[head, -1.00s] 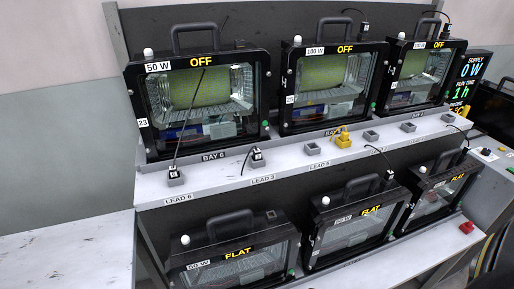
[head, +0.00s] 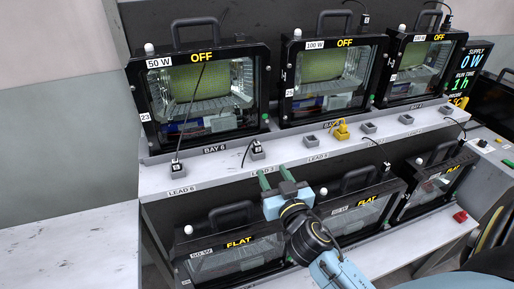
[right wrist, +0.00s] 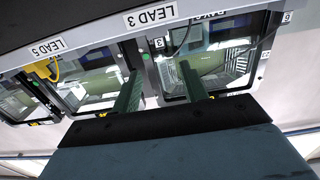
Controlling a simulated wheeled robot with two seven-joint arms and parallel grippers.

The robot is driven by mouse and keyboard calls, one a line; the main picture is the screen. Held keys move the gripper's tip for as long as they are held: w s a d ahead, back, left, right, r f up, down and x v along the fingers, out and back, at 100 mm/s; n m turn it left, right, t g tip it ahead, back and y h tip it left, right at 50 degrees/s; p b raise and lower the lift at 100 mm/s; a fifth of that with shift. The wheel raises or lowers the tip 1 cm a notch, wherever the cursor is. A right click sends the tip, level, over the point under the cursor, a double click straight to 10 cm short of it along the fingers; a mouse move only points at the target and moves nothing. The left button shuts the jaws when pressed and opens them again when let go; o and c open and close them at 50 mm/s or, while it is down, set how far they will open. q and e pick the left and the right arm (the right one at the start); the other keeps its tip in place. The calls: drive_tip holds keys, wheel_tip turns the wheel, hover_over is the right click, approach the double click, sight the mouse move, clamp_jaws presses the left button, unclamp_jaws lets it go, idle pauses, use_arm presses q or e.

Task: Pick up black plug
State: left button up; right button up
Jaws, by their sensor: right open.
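Several small black plugs with white number tags and thin black cords are in the head view. One black plug (head: 257,149) sits in a grey socket above the LEAD 3 label. Another black plug (head: 177,167) sits in a socket above LEAD 6. My right gripper (head: 276,176) is open and empty in front of the shelf edge, below and a little right of the LEAD 3 plug, apart from it. In the right wrist view its two green fingers (right wrist: 161,68) stand apart with nothing between them, near the LEAD 3 label. My left gripper is out of view.
A yellow plug (head: 341,131) sits in a socket further right on the shelf (head: 215,171). Lower housings (head: 235,245) stand below, close to my right arm. A bare white tabletop (head: 70,245) lies at left.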

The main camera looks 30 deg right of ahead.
sight(258, 146)
drive_tip(key=x, duration=0.4)
drive_tip(key=p+x, duration=0.1)
drive_tip(key=x, duration=0.2)
drive_tip(key=shift+w+r, duration=0.25)
drive_tip(key=shift+w, duration=0.15)
drive_tip(key=shift+p+x, duration=0.5)
drive_tip(key=shift+x, duration=2.35)
drive_tip(key=shift+r, duration=0.1)
clamp_jaws()
